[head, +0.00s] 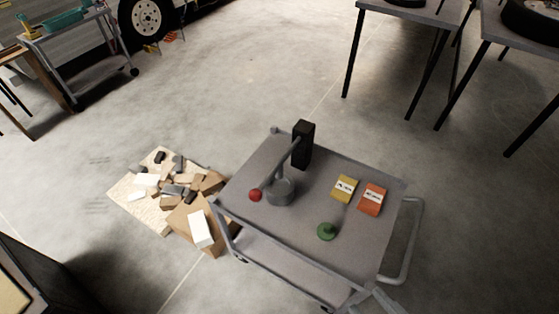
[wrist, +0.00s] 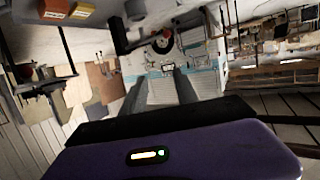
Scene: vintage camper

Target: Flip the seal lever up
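In the head view a seal lever (head: 273,170) stands on the grey cart (head: 300,240). Its slim grey bar runs from a black upright block (head: 302,145) down to a red ball (head: 255,194) at the near left end, beside a round grey cylinder (head: 282,191). The bar slopes, with the ball end low. In the wrist view the scene appears upside down, and the black block (wrist: 118,35) shows at upper left, beyond my gripper. My gripper (wrist: 158,92) has its two dark fingers apart, with nothing between them. It is away from the lever.
A yellow packet (head: 344,188), an orange packet (head: 372,199) and a green knob-like piece (head: 326,231) sit on the cart right of the lever. Left of the cart lies a board (head: 125,193) with several blocks. Tables (head: 415,14) stand at back right. Open floor surrounds the cart's far side.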

